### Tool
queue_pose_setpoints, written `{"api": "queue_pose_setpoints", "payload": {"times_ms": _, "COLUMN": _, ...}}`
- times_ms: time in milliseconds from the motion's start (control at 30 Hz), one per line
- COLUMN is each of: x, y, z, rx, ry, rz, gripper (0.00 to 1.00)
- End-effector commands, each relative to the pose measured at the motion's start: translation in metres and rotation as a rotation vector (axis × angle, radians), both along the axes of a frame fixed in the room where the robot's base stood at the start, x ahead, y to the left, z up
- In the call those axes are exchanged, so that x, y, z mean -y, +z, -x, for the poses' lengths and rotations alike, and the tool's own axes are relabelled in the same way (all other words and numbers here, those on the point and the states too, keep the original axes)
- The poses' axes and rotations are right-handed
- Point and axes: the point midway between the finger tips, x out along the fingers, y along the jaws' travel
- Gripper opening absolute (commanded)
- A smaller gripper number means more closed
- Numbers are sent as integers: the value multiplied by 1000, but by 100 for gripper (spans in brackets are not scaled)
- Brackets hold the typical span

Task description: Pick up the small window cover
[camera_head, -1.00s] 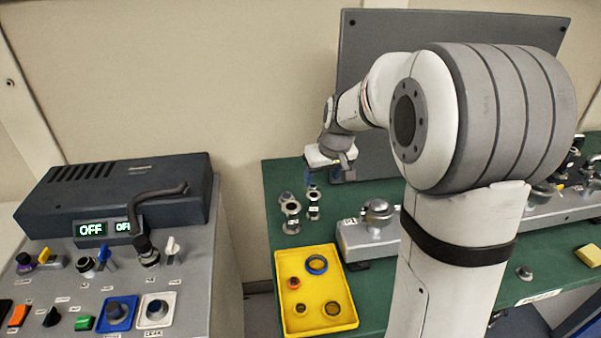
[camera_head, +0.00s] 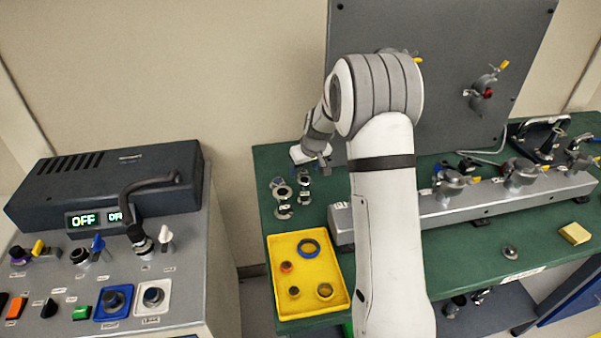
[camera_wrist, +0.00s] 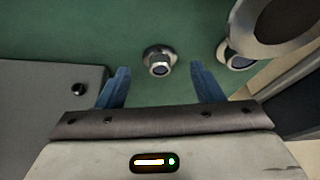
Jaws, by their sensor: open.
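In the wrist view a small round metal piece with a glassy dark centre (camera_wrist: 158,59) stands on the green bench between and just beyond my fingertips. It may be the small window cover, but I cannot tell for sure. My gripper (camera_wrist: 158,75) is open, its two blue fingers apart with nothing between them held. In the head view my gripper (camera_head: 322,166) hangs over the back left of the bench, close to a group of small metal flanged fittings (camera_head: 283,197). My arm hides part of the bench there.
A second round fitting (camera_wrist: 236,56) and a larger dark-faced ring (camera_wrist: 283,20) are right of my gripper. A grey block (camera_wrist: 40,100) lies left. A yellow tray (camera_head: 336,310) with several rings is at the bench front. A control console (camera_head: 190,230) stands left.

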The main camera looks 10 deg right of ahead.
Motion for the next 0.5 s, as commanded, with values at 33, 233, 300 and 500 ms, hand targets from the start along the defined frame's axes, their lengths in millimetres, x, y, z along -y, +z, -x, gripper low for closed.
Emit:
{"api": "queue_pose_setpoints", "payload": {"times_ms": 33, "x": -1, "y": -4, "z": -2, "rx": -1, "ry": 0, "rz": 0, "gripper": 61}}
{"api": "queue_pose_setpoints", "payload": {"times_ms": 233, "x": -1, "y": -9, "z": -4, "rx": 1, "ry": 0, "rz": 1, "gripper": 61}}
{"api": "queue_pose_setpoints", "payload": {"times_ms": 300, "x": -1, "y": -9, "z": -4, "rx": 1, "ry": 0, "rz": 1, "gripper": 61}}
{"api": "queue_pose_setpoints", "payload": {"times_ms": 500, "x": 0, "y": -9, "z": -3, "rx": 1, "ry": -1, "rz": 0, "gripper": 47}}
